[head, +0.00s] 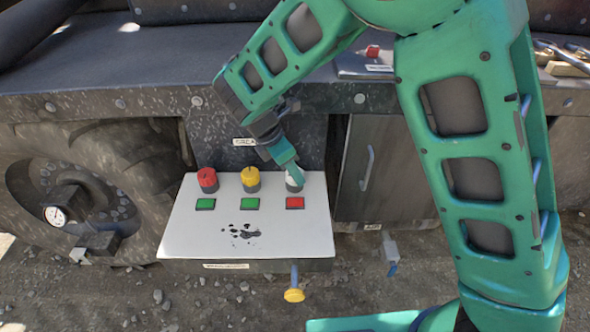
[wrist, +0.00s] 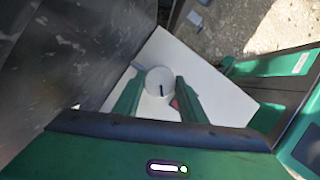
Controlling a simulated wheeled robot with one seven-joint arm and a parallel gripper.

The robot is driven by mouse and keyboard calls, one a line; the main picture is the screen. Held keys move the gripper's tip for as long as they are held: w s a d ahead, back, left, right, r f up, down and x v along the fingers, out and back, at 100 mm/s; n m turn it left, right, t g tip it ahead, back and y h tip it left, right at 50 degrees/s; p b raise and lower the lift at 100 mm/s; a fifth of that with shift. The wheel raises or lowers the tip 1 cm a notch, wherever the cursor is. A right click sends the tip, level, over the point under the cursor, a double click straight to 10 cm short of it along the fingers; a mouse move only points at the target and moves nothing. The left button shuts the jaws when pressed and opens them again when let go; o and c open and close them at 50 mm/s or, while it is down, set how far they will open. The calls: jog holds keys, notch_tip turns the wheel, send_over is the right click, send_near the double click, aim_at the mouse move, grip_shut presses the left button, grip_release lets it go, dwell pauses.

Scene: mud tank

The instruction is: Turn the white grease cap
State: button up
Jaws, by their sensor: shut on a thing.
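The white grease cap (head: 294,184) stands at the right end of a row of three caps on a pale panel (head: 185,235). In the wrist view the white cap (wrist: 159,81) is round, with a dark line on its top. My gripper (head: 292,170) reaches down to it from above and covers part of it in the head view. Its two green fingers (wrist: 159,92) are on either side of the cap, shut on it.
A yellow cap (head: 250,178) and a red cap (head: 207,179) stand to the left. Green squares (head: 250,204) and a red square (head: 295,203) lie in front of the caps. Dark splatter (head: 240,233) marks the panel. A cabinet door with a handle (head: 367,168) is to the right. A yellow knob (head: 294,295) hangs below.

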jog(key=o, duration=1.1)
jog(key=shift+a, duration=0.1)
jog(key=shift+c, duration=0.2)
jog(key=v, duration=1)
jog(key=shift+r, duration=0.4)
